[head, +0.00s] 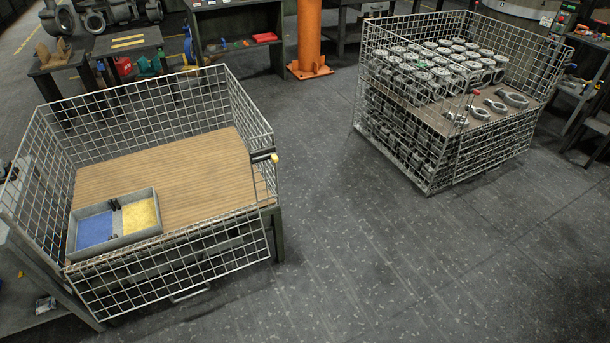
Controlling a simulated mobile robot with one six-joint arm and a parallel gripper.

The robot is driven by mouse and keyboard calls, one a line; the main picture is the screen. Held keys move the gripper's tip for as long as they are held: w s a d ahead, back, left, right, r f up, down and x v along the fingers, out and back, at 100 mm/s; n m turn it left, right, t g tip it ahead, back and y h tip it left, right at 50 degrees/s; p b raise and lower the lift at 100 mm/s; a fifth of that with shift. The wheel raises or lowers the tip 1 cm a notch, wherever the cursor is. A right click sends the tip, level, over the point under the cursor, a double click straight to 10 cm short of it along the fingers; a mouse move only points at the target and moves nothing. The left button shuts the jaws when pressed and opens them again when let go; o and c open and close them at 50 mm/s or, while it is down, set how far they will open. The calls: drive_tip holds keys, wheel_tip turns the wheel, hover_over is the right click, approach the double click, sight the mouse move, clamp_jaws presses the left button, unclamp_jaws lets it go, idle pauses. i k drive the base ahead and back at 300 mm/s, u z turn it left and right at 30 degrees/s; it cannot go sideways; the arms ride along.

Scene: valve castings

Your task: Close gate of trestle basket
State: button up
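The trestle basket (150,95) is a wire-mesh basket on a dark stand at the left, with a bare slatted wooden floor (180,180). Its front mesh gate (165,275) is open, folded down and hanging outward below the floor's front edge. A small wire handle (190,292) is at the gate's lower edge. A dark latch with a yellow knob (274,157) sits on the right front corner post. My gripper is not in view.
A grey tray (158,190) with blue and yellow sections stands at the basket floor's left front. A second mesh basket (405,165) full of castings stands at the right. An orange column (309,35) is behind. Grey floor (350,240) lies clear between the baskets.

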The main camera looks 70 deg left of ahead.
sight(174, 301)
drive_tip(key=u, duration=3.55)
drive_tip(key=k, duration=0.75)
drive_tip(key=z, duration=0.05)
drive_tip(key=i, duration=0.75)
drive_tip(key=u, duration=0.05)
